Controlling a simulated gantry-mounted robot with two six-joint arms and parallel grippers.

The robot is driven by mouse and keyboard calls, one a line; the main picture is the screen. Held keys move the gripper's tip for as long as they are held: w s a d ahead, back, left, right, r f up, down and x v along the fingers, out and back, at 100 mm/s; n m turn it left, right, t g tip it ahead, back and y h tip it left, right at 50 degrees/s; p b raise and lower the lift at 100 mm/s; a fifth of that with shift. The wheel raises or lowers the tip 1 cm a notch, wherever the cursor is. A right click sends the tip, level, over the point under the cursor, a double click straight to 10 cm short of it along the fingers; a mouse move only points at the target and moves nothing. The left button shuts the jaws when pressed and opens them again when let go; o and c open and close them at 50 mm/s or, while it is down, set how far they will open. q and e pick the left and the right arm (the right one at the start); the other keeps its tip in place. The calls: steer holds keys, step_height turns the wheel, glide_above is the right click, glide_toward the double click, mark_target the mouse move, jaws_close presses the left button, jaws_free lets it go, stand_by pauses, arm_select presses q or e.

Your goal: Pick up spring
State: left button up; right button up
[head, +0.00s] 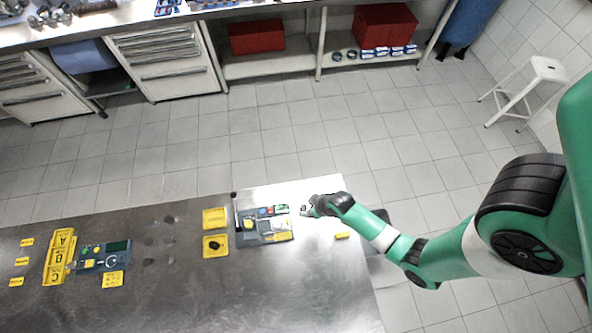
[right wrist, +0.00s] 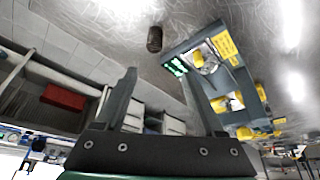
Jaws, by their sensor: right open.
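A small dark upright cylinder (right wrist: 154,39), which looks like the spring, stands on the metal table just off the end of the tray in the right wrist view. It is too small to make out its coils. In the head view I cannot pick it out near my gripper. My right gripper (head: 308,210) is low over the table by the right end of the tray. In the right wrist view my gripper (right wrist: 158,74) is open with nothing between its fingers, and the cylinder shows beyond the fingertips. My left gripper is not in view.
A blue-grey tray (head: 243,241) with yellow, red and green parts lies beside my right gripper. Yellow plates (head: 214,218) lie to its left, and a small yellow block (head: 342,235) lies to the right. A lettered yellow holder (head: 52,263) is farther left.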

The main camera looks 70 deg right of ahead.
steer(key=s, duration=0.2)
steer(key=b, duration=0.6)
glide_above(301, 208)
steer(key=s+a, duration=0.1)
steer(key=s, duration=0.2)
step_height(301, 208, down, 7)
steer(key=shift+a+r, duration=0.15)
steer(key=shift+r, duration=0.05)
steer(key=shift+w, duration=0.1)
steer(key=b+x, duration=0.4)
steer(key=x, duration=0.1)
steer(key=shift+d, duration=0.35)
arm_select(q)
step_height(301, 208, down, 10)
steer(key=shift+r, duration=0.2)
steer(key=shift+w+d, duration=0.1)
arm_select(e)
jaws_close()
